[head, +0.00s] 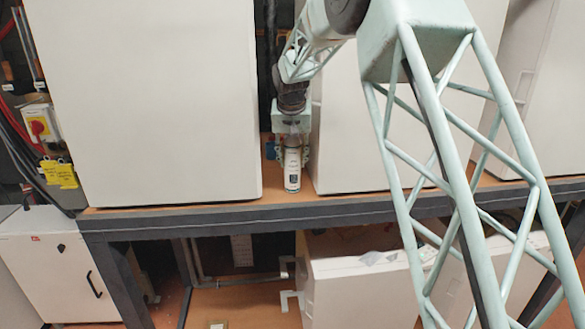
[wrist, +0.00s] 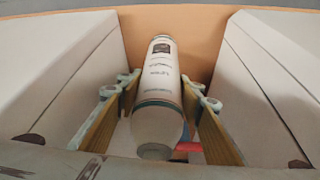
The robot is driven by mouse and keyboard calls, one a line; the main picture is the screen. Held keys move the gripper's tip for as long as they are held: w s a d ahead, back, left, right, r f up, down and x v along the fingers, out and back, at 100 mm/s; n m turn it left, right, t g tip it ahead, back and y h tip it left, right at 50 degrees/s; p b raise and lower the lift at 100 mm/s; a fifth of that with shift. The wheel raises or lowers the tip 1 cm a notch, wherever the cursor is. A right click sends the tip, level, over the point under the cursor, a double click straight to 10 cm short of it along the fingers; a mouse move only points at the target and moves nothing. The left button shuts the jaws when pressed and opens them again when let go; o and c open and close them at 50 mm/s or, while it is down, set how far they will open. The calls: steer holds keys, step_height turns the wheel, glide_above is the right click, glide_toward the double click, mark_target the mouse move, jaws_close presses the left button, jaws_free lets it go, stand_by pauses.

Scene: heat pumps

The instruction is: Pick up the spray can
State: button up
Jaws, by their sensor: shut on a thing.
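My gripper (head: 291,152) reaches down from above and is shut on the can's upper part. In the wrist view my gripper (wrist: 158,112) has a pad on each side of the can. I cannot tell whether the can's base touches the shelf.
A white cabinet (head: 150,100) stands close on the left and another (head: 360,130) close on the right, leaving a narrow gap. The shelf's dark front edge (head: 180,220) runs below. A red item (wrist: 188,147) shows beside the can. A yellow tag (head: 58,173) hangs at the far left.

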steer(key=shift+r, duration=0.2)
steer(key=shift+r, duration=0.6)
steer(key=s+b, duration=0.3)
steer(key=s, duration=1.5)
steer(key=shift+d, duration=0.35)
steer(key=shift+f+b, duration=0.15)
steer(key=shift+b, duration=0.15)
